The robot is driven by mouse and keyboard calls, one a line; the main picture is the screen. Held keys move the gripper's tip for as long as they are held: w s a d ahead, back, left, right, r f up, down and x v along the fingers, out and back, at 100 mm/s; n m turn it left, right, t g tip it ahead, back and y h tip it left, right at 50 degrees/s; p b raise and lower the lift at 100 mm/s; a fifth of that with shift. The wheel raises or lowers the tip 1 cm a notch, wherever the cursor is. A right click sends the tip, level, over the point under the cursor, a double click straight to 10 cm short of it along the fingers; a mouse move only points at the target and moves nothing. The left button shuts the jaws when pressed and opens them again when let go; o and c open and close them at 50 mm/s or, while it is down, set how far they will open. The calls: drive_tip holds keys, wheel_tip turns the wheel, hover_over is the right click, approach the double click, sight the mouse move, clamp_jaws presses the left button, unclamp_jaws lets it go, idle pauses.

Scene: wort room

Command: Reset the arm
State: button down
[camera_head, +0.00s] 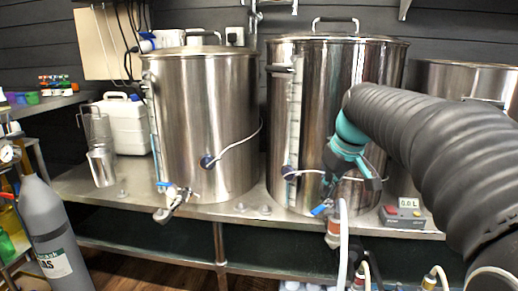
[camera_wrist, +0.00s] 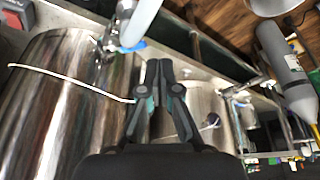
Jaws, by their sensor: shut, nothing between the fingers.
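My arm reaches in from the right in the head view, in a black ribbed sleeve with a teal end. My gripper (camera_head: 328,188) hangs in front of the right steel kettle (camera_head: 310,120), just above its blue-handled valve (camera_head: 321,209). In the wrist view my gripper (camera_wrist: 159,66) has both fingertips together with nothing between them. The blue valve handle (camera_wrist: 133,47) and a pale hose (camera_wrist: 143,20) are just left of and beyond the fingertips. I cannot tell whether the fingers touch the valve or hose.
A second kettle (camera_head: 215,120) stands to the left, with its own valve (camera_head: 172,202). A white jug (camera_head: 124,122), a grey gas cylinder (camera_head: 52,232) and a small display box (camera_head: 402,213) are nearby. The steel bench (camera_head: 240,208) has bare room between the kettles' fronts.

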drive_tip(key=s+f+m, duration=0.1)
drive_tip(key=s+f, duration=0.2)
drive_tip(key=s, duration=0.5)
drive_tip(key=s+a+f+m+t+h, duration=0.1)
drive_tip(key=s+f, duration=0.3)
drive_tip(key=s, duration=0.4)
drive_tip(key=s+a+f+m, duration=0.1)
drive_tip(key=s+f, duration=0.3)
drive_tip(key=s, duration=0.4)
drive_tip(key=shift+s+a+f+m+t+p, duration=0.25)
drive_tip(key=shift+m+t+p, duration=0.15)
drive_tip(key=shift+m, duration=0.5)
